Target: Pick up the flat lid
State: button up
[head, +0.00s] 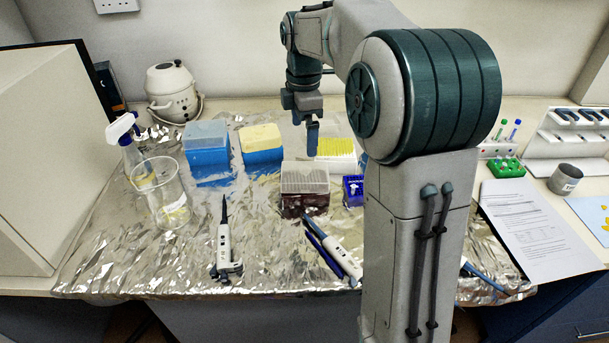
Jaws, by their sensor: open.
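My gripper (312,148) points down above the foil-covered bench, just behind a dark red box (303,203) with a clear ribbed top (305,179). It is open, with nothing seen between its fingers; they overlap from this side. A blue box with a pale blue lid (206,133) stands at the left. A blue box with a pale yellow top (261,138) stands beside it. A rack with yellow contents (335,147) is right of my gripper, partly hidden by my arm. Which piece is the flat lid, I cannot tell for sure.
A glass beaker (161,195) and spray bottle (124,135) stand at the left. Pipettes lie on the front foil (224,245) (340,257). A small dark blue box (353,190) is beside the dark red box. My arm hides the bench's right middle.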

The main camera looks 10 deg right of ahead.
aim_at(304, 167)
notch_tip(304, 167, down, 12)
jog(key=shift+f+p, duration=0.2)
jog(key=shift+p, duration=0.25)
jog(key=c, duration=0.9)
jog(key=shift+r, duration=0.15)
